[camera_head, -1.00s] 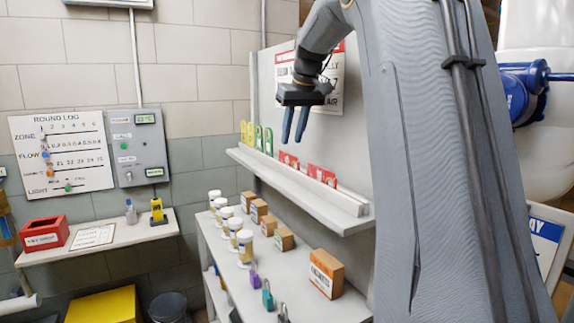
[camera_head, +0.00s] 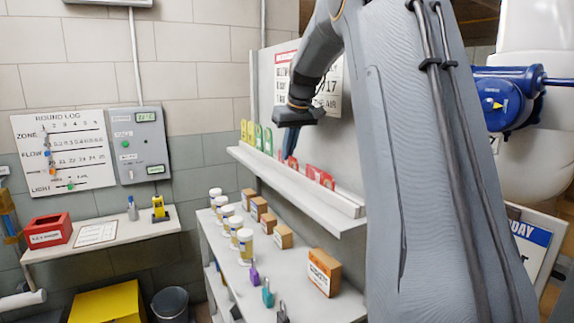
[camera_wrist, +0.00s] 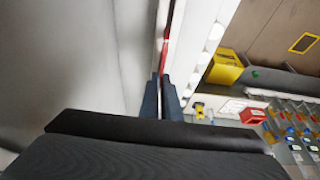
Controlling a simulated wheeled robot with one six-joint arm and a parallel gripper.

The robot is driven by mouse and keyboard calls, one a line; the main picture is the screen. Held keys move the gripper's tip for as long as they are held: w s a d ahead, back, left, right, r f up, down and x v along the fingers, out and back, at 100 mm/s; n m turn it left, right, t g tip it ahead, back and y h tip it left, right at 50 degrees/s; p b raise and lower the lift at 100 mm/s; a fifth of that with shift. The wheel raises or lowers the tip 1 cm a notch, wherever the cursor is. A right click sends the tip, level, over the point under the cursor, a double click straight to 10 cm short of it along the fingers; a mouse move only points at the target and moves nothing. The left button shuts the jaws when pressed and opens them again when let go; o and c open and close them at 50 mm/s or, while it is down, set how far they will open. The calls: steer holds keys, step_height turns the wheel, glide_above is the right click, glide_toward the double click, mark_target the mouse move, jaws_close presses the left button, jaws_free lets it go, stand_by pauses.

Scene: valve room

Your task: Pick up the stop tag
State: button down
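Red stop tags (camera_head: 313,173) stand in a row on the white wall ledge, below the notice sign. My gripper (camera_head: 290,150) points down at the left end of the red row, with its dark blue fingers at tag height. In the wrist view my gripper (camera_wrist: 160,90) has both fingers close together, one on each side of a thin pale strip. A narrow red strip (camera_wrist: 166,45) shows in line just beyond the fingertips. I cannot tell whether the fingers press on a tag. The fingertips partly hide the nearest red tag.
Green tags (camera_head: 263,137) and yellow ones stand left of the red row on the ledge (camera_head: 290,178). A lower shelf holds jars (camera_head: 245,245), boxes (camera_head: 324,271) and padlocks (camera_head: 267,293). A red box (camera_head: 50,230) sits on the left table.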

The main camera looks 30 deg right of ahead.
steer(key=shift+r, duration=0.15)
step_height(320, 180, up, 28)
steer(key=p, duration=0.2)
stand_by(0.7)
stand_by(0.9)
